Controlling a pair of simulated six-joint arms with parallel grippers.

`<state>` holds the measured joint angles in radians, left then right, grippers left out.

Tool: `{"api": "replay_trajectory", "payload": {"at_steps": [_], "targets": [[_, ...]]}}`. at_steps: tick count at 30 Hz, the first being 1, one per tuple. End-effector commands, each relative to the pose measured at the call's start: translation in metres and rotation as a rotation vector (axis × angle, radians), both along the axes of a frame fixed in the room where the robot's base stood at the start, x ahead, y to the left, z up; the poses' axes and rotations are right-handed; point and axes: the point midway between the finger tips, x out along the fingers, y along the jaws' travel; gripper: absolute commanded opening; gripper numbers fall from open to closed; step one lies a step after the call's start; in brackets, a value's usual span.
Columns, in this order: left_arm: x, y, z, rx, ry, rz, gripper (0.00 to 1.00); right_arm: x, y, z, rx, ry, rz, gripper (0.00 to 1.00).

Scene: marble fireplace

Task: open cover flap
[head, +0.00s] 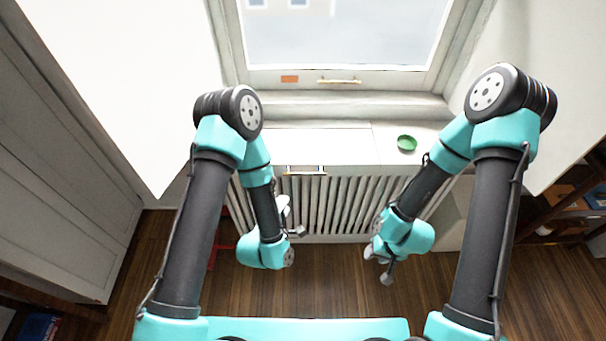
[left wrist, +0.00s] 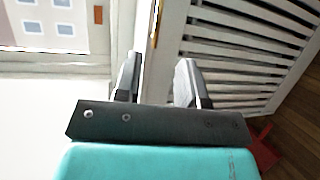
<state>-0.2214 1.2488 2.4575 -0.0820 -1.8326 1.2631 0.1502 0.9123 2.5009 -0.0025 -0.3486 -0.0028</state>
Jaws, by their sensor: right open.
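The cover flap (head: 300,145) is a pale panel on top of the slatted cabinet below the window. It lies flat. A small handle (head: 305,171) sits at its front edge and also shows in the left wrist view (left wrist: 155,22). My left gripper (head: 293,217) is in front of the slats, below the handle. In the left wrist view, its two fingers (left wrist: 160,82) are apart with nothing held between them, and the cabinet's front edge runs behind the gap. My right gripper (head: 378,265) is open and empty, further right and lower, apart from the flap.
A green round dish (head: 407,143) rests on the cabinet top, right of the flap. The window (head: 345,35) and its sill stand behind. White walls flank both sides. A shelf (head: 570,200) is at the right.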

Motion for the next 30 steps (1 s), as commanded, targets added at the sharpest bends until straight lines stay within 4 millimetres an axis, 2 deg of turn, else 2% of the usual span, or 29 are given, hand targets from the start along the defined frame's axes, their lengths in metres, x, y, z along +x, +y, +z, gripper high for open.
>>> {"api": "replay_trajectory", "payload": {"at_steps": [8,30], "targets": [[0.029,-0.012,-0.005,0.0,-0.003,0.001,0.37,0.0,0.0,0.0,0.0,0.0,0.0,0.43],[0.14,-0.057,-0.028,0.001,-0.001,0.0,0.37,0.0,0.0,0.0,0.0,0.0,0.0,0.43]]}}
